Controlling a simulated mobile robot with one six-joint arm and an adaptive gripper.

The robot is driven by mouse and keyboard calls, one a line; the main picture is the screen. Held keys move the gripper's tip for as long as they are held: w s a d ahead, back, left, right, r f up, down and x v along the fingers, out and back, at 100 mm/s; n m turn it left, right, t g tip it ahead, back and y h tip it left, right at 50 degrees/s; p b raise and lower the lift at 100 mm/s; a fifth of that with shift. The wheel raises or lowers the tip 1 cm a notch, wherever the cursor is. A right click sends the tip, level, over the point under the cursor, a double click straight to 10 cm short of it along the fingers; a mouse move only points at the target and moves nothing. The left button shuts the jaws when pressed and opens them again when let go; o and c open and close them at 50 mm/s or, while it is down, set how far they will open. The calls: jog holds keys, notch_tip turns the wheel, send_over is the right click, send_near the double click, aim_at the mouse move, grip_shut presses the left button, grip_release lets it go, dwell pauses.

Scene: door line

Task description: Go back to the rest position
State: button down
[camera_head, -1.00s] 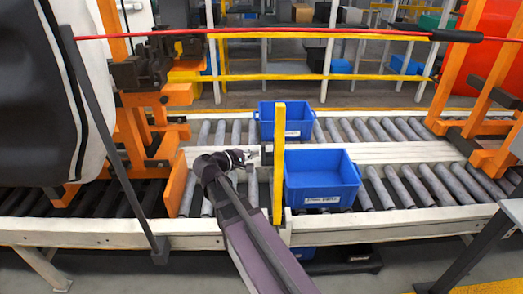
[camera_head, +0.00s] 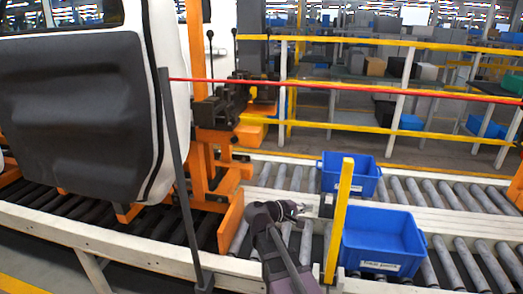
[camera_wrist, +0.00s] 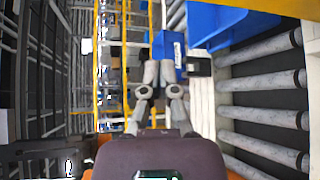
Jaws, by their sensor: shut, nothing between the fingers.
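My gripper (camera_head: 300,212) is shut and empty. In the head view it is held over the roller conveyor, just left of a yellow post (camera_head: 341,220), with a small apparent gap. In the wrist view its fingers (camera_wrist: 159,72) are together at the middle of the picture, with nothing between them. My dark arm rises to it from the bottom edge of the head view.
A dark door panel (camera_head: 75,110) hangs at left beside an orange fixture (camera_head: 196,150). A red bar (camera_head: 350,88) crosses the view.

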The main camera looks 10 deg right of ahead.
jog(key=s+f+m+g+y+p, duration=0.2)
jog(key=s+f+m+g+y, duration=0.15)
jog(key=s+f+y, duration=0.4)
jog(key=s+a+f+m+g+y+p, duration=0.1)
jog(key=s+a+f+m+y, duration=0.2)
jog(key=s+a+y, duration=0.3)
jog(key=shift+a+f+y, duration=0.25)
jog(key=shift+a+y, duration=0.15)
jog(key=shift+y, duration=0.15)
jog(key=shift+s+d, duration=0.1)
jog(key=shift+d, duration=0.05)
dwell(0.5)
